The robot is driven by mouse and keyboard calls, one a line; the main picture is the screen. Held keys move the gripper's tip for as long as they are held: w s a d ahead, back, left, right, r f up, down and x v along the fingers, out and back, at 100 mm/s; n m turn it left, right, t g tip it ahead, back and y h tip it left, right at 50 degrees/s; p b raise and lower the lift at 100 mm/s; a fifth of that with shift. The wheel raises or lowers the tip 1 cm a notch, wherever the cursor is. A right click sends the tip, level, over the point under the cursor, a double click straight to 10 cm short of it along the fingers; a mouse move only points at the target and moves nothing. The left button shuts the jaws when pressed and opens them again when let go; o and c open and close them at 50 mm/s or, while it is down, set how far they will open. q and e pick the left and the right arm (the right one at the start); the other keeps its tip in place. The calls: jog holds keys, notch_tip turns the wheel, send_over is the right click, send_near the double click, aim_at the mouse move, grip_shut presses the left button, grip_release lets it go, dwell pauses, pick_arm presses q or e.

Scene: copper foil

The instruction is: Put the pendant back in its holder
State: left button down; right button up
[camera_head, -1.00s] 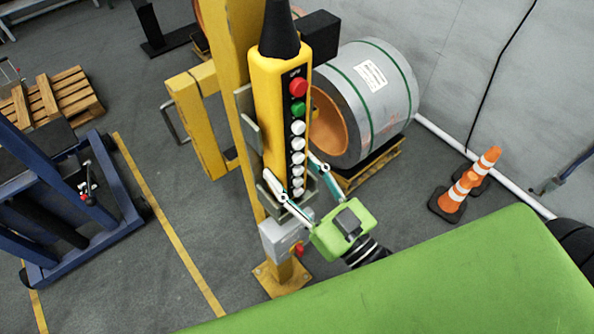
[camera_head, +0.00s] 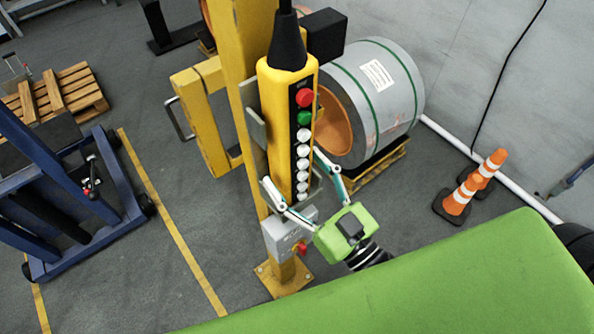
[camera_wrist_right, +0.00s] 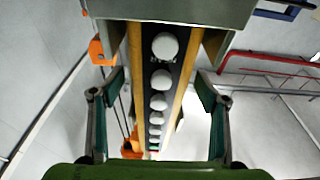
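The pendant (camera_head: 275,115) is a long yellow control box with a red, a green and several white buttons. It is upright against the yellow post, its black top on a cable. The grey metal holder (camera_head: 253,112) on the post shows beside it; the pendant's lower end appears to be within the holder's lower bracket, partly hidden. In the right wrist view the grey bracket (camera_wrist_right: 175,10) crosses the pendant's button face (camera_wrist_right: 160,82). My right gripper (camera_head: 293,170) is open, one finger on each side of the pendant's lower part, with gaps in the wrist view (camera_wrist_right: 160,95). My left gripper is out of view.
A grey switch box (camera_head: 283,236) with a red knob sits on the post below. A steel coil (camera_head: 365,100) lies behind to the right. Orange cones (camera_head: 470,188) stand further right. A blue lift frame (camera_head: 60,215) is at left, with open floor between.

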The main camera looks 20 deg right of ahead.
jog(key=shift+f, duration=0.25)
jog(key=shift+s+d, duration=0.1)
jog(key=shift+s, duration=0.15)
jog(key=v, duration=1.1)
jog(key=s+d+f+g+h, duration=0.1)
jog(key=d+f+g+h, duration=0.15)
jog(key=f, duration=1.05)
jog(key=s+d+f+g+h, duration=0.15)
jog(key=f+g, duration=0.25)
jog(key=f, duration=0.9)
jog(key=s+d+f+g+h, duration=0.1)
jog(key=d+f+g, duration=0.15)
jog(key=f, duration=1.05)
jog(key=s+d+f+m+g+h, duration=0.1)
jog(key=s+f+g+h, duration=0.1)
jog(key=s+f+g, duration=0.7)
jog(key=s+f, duration=0.8)
jog(key=f, duration=0.2)
jog(key=shift+d+f+m, duration=0.3)
jog(key=shift+m, duration=0.1)
jog(key=shift+s, duration=0.1)
